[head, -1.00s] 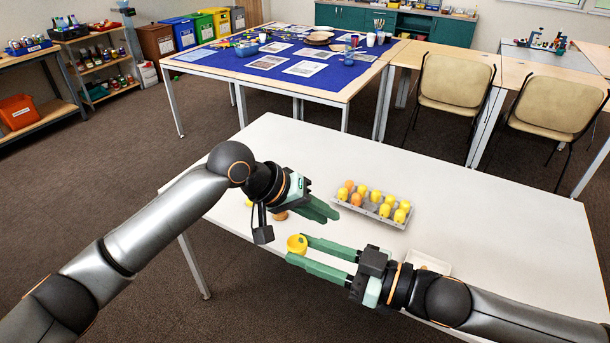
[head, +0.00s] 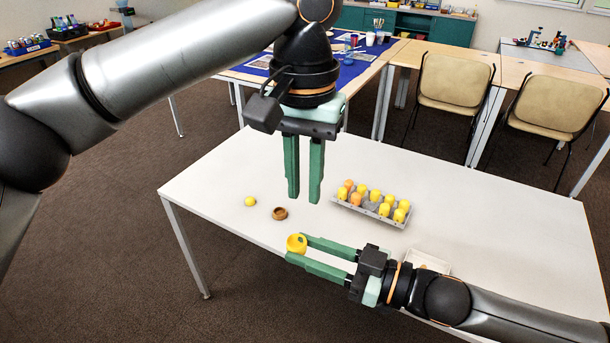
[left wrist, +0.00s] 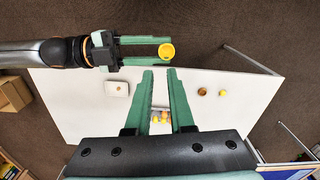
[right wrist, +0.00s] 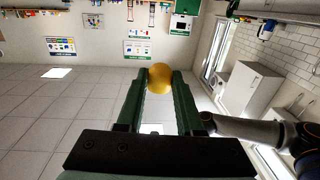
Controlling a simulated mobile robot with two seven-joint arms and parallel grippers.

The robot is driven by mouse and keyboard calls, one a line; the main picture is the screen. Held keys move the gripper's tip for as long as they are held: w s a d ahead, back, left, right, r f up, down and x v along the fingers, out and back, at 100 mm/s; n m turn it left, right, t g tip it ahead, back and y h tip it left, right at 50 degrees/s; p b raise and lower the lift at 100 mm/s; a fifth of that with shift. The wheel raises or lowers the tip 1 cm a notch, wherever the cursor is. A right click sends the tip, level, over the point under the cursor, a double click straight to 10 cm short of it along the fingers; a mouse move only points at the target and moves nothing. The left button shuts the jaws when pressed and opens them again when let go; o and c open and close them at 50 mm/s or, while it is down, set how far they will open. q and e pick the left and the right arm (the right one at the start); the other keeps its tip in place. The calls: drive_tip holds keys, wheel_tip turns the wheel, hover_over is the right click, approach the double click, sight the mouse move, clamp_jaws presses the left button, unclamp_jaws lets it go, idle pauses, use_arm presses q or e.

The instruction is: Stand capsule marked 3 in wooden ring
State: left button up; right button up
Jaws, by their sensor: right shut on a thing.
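The wooden ring (head: 280,214) lies on the white table, left of the capsule tray; it also shows in the left wrist view (left wrist: 202,91). My right gripper (head: 297,244) is shut on a yellow capsule (right wrist: 159,77), held at its fingertips just in front of the ring in the head view. No mark on it can be read. A yellow capsule (head: 250,201) lies on the table left of the ring. My left gripper (head: 303,200) is open and empty, pointing down above the table, between the ring and the tray in the head view.
A grey tray (head: 345,206) holds several yellow and orange capsules. A small white tray (head: 442,268) is partly hidden behind my right arm. The white table's (head: 500,225) right side is clear. A table with a blue cloth and two chairs stand behind.

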sight(304, 245)
use_arm(q)
wheel_tip(304, 245, down, 11)
drive_tip(key=shift+f, duration=0.2)
drive_tip(key=shift+c, duration=0.2)
clamp_jaws()
use_arm(e)
drive_tip(key=o, duration=1.1)
drive_tip(key=shift+c, duration=0.2)
